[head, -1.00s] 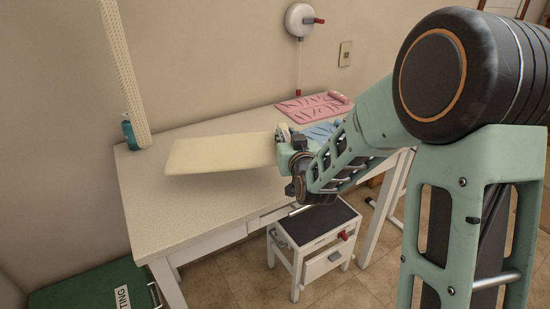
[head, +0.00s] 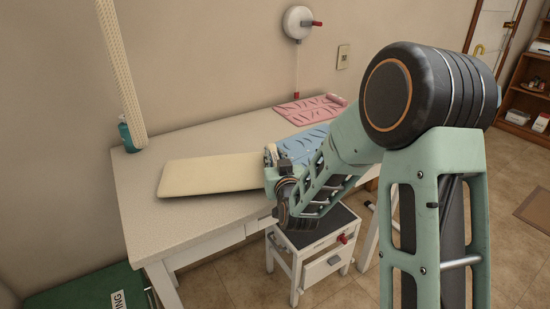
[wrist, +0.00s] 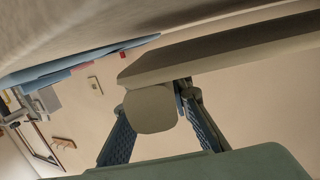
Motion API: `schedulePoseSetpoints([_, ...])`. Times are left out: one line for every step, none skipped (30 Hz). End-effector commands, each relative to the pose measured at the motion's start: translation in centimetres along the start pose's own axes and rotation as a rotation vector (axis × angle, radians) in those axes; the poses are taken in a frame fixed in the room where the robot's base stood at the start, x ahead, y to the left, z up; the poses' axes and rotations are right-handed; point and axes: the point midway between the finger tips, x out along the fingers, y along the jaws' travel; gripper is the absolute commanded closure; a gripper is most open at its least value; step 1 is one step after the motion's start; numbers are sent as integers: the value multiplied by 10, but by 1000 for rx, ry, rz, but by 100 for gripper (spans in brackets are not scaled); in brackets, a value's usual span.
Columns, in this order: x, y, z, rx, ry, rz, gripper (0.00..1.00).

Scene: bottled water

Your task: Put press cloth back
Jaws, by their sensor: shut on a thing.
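In the wrist view, the slab (wrist: 225,50) crosses the upper right, and a rounded cream end (wrist: 150,110) shows between the two fingers of my gripper (wrist: 160,125). My gripper is shut on this cream piece. Whether the slab touches the tabletop is not clear. The fingers are mostly hidden in the head view.
A blue patterned mat (head: 305,142) and a pink one (head: 308,109) lie on the table's far right. A teal bottle (head: 125,136) stands at the back left. A white stool (head: 313,240) stands under the front edge. A green box (head: 85,290) is at lower left.

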Motion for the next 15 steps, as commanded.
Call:
schedulePoseSetpoints([0,0,2,0,1,0,100])
schedulePoseSetpoints([0,0,3,0,1,0,100])
schedulePoseSetpoints([1,0,4,0,1,0,100])
schedulePoseSetpoints([1,0,4,0,1,0,100])
schedulePoseSetpoints([1,0,5,0,1,0,100])
schedulePoseSetpoints([1,0,6,0,2,0,100])
schedulePoseSetpoints([1,0,6,0,2,0,100])
schedulePoseSetpoints([1,0,7,0,2,0,100])
schedulePoseSetpoints([1,0,8,0,2,0,100])
schedulePoseSetpoints([1,0,8,0,2,0,100])
schedulePoseSetpoints([1,0,9,0,2,0,100])
schedulePoseSetpoints([2,0,10,0,2,0,100])
schedulePoseSetpoints([2,0,10,0,1,0,100])
schedulePoseSetpoints([2,0,10,0,1,0,100])
schedulePoseSetpoints([2,0,9,1,1,0,100])
